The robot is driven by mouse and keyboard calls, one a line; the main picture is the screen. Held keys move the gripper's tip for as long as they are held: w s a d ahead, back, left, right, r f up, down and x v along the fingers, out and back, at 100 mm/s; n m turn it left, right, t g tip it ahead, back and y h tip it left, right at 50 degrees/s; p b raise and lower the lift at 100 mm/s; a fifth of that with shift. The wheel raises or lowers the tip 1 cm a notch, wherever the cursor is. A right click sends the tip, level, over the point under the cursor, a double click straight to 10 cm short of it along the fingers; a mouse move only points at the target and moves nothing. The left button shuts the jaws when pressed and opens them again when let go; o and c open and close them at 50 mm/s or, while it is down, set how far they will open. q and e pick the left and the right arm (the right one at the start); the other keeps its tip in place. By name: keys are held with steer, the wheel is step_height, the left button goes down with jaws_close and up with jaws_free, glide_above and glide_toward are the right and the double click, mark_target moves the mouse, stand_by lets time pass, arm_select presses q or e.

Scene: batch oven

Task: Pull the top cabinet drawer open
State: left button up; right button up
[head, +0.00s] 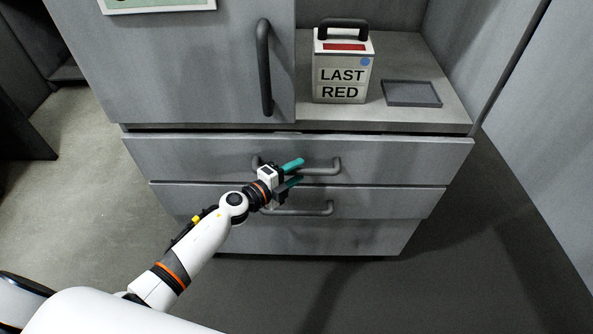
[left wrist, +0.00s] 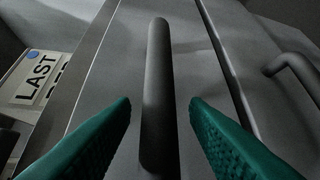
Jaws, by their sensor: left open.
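The top drawer (head: 400,158) is a wide grey front just below the cabinet shelf, and it looks shut. Its dark grey bar handle (head: 325,171) is partly hidden behind my left gripper (head: 294,172). The gripper is open, with its teal fingers at the handle. In the left wrist view the handle (left wrist: 158,95) runs lengthwise between the two spread fingers (left wrist: 160,112), one on each side, with gaps showing. My right gripper is not in view.
Below is a second drawer with its own handle (head: 300,210), also in the left wrist view (left wrist: 292,68), and a lower drawer. A door with a vertical handle (head: 264,68) is upper left. A box marked LAST RED (head: 343,66) and a dark tray (head: 411,94) stand on the shelf.

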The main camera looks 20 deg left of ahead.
arm_select(q)
steer(key=shift+w+d, duration=0.2)
steer(key=shift+w, duration=0.15)
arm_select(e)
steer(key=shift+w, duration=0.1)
arm_select(q)
steer(key=shift+c, duration=0.3)
jaws_close()
steer(key=shift+s+f, duration=0.1)
steer(key=shift+s, duration=0.05)
